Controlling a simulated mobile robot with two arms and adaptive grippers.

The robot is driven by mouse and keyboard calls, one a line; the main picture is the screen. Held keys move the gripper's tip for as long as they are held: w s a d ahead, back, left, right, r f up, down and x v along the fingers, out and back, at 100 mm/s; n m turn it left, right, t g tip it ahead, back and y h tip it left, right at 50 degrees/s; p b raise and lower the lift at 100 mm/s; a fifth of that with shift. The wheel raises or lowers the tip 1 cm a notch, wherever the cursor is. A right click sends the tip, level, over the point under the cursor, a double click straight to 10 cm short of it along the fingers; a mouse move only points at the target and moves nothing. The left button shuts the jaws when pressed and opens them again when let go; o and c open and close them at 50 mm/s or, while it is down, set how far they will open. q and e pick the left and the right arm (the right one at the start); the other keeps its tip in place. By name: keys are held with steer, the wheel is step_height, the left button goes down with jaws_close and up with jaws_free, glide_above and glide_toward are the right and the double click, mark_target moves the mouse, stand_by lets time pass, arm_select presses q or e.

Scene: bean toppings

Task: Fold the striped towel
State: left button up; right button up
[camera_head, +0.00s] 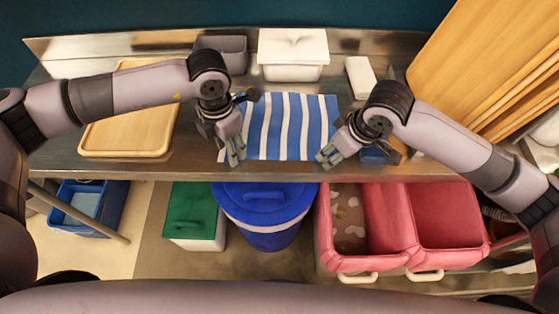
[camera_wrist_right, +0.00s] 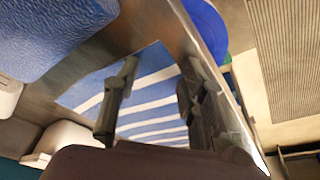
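The blue and white striped towel (camera_head: 285,125) lies flat on the metal counter, in the middle of the head view. It also shows below the fingers in the right wrist view (camera_wrist_right: 155,85). My left gripper (camera_head: 235,155) is at the towel's left edge near the front; whether its fingers are apart is hard to see. My right gripper (camera_head: 327,160) is at the towel's front right corner. In the right wrist view its two fingers (camera_wrist_right: 155,95) stand wide apart with nothing between them but the view of the towel.
A wooden tray (camera_head: 125,138) lies left of the towel. A white lidded box (camera_head: 292,55), a grey bin (camera_head: 230,50) and a white block (camera_head: 360,77) stand behind. Below the counter's front edge are a blue bin (camera_head: 263,205), a green-lidded bin (camera_head: 195,212) and pink crates (camera_head: 447,215).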

arm_select(q)
steer(key=shift+f, duration=0.15)
arm_select(e)
steer(key=shift+f, duration=0.1)
stand_by(0.3)
arm_select(q)
steer(key=shift+f, duration=0.2)
jaws_close()
arm_select(e)
steer(key=shift+f, duration=0.15)
jaws_close()
stand_by(1.1)
arm_select(q)
steer(key=shift+r, duration=0.15)
